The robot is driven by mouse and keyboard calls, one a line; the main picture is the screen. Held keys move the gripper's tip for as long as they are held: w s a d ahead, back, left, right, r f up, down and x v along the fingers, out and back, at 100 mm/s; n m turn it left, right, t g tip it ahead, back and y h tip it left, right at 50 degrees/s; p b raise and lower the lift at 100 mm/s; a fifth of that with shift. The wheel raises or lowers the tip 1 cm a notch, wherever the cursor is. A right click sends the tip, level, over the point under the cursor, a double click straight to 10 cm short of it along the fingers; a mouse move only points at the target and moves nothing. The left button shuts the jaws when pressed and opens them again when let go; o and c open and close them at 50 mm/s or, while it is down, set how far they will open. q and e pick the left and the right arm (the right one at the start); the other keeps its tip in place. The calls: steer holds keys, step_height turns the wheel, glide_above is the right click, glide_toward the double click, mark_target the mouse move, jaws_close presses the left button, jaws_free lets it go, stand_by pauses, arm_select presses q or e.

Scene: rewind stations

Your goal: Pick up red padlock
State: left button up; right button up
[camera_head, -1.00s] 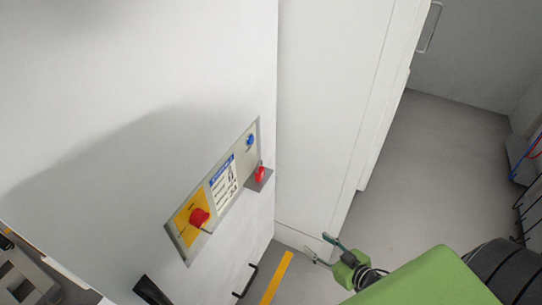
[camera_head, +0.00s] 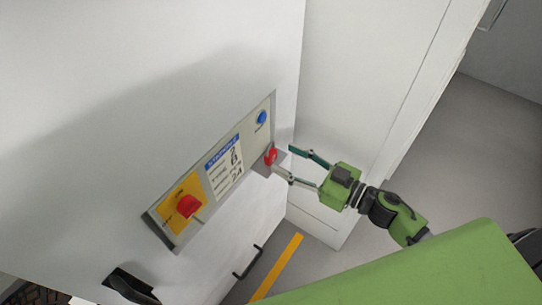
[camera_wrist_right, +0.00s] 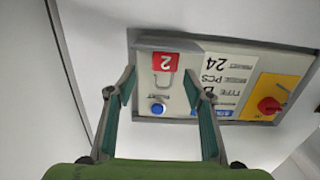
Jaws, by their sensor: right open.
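The red padlock (camera_head: 271,155) sits at the right end of the control panel on the white cabinet, by a small grey ledge (camera_head: 262,168). In the right wrist view the padlock (camera_wrist_right: 165,62) shows its red face with a white 2, upside down, with its shackle toward the gripper. My right gripper (camera_head: 283,160) is open, with its fingertips close to the padlock. In the wrist view the fingers (camera_wrist_right: 160,74) stand either side of the padlock's line; I cannot tell whether they touch it. My left gripper is not in view.
The control panel (camera_head: 226,166) carries a red rotary switch (camera_head: 188,206) on a yellow plate, a printed label and a blue button (camera_head: 261,117). A black handle (camera_head: 248,262) is lower on the cabinet. A white wall face stands close to the right; grey floor (camera_head: 450,135) is free beyond.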

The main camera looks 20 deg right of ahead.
mark_target(274, 156)
steer(key=shift+s+a+b+x, duration=0.15)
steer(key=shift+b+x, duration=0.15)
steer(key=shift+x, duration=1.05)
steer(key=shift+s+a+b+x, duration=0.1)
steer(key=shift+b+x, duration=0.15)
steer(key=shift+x, duration=1.15)
steer(key=shift+f, duration=0.15)
steer(key=shift+c, duration=0.3)
steer(key=c, duration=1.2)
